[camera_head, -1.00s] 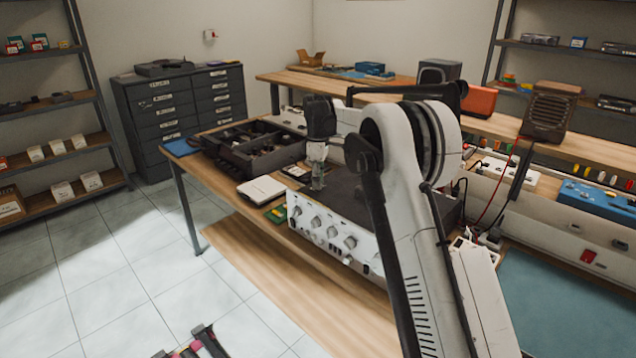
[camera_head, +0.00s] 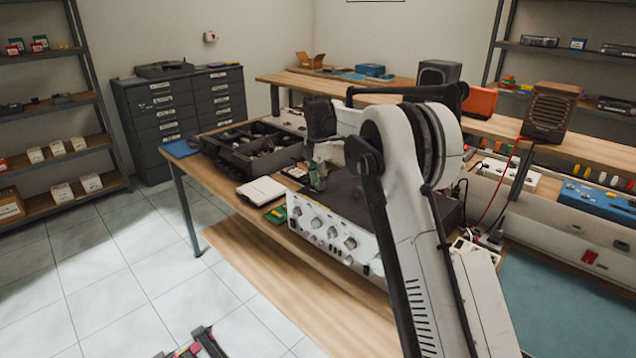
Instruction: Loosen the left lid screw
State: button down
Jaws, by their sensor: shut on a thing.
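The hi-fi unit (camera_head: 335,236) stands on the wooden workbench, with a silver front full of knobs and a dark top lid (camera_head: 368,203). My gripper (camera_head: 318,183) points down over the left part of the lid, near its far left edge. It is shut on a small, upright thing that looks greenish-grey, too small and blurred to name. I cannot tell whether its lower end touches the lid. The left lid screw is too small to make out or is hidden by the gripper. My arm hides the right part of the unit.
A black compartment box (camera_head: 250,148) lies behind the unit to the left. A pale flat box (camera_head: 261,190) and a small green-yellow item (camera_head: 277,214) lie left of the unit. A blue case (camera_head: 597,202) is at right. The floor (camera_head: 90,270) at left is mostly free.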

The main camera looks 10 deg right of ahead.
dwell(0.4)
jog(key=c, duration=1.6)
grip_release()
jog(key=shift+r, duration=0.15)
notch_tip(320, 180, up, 12)
jog(key=shift+f, duration=0.15)
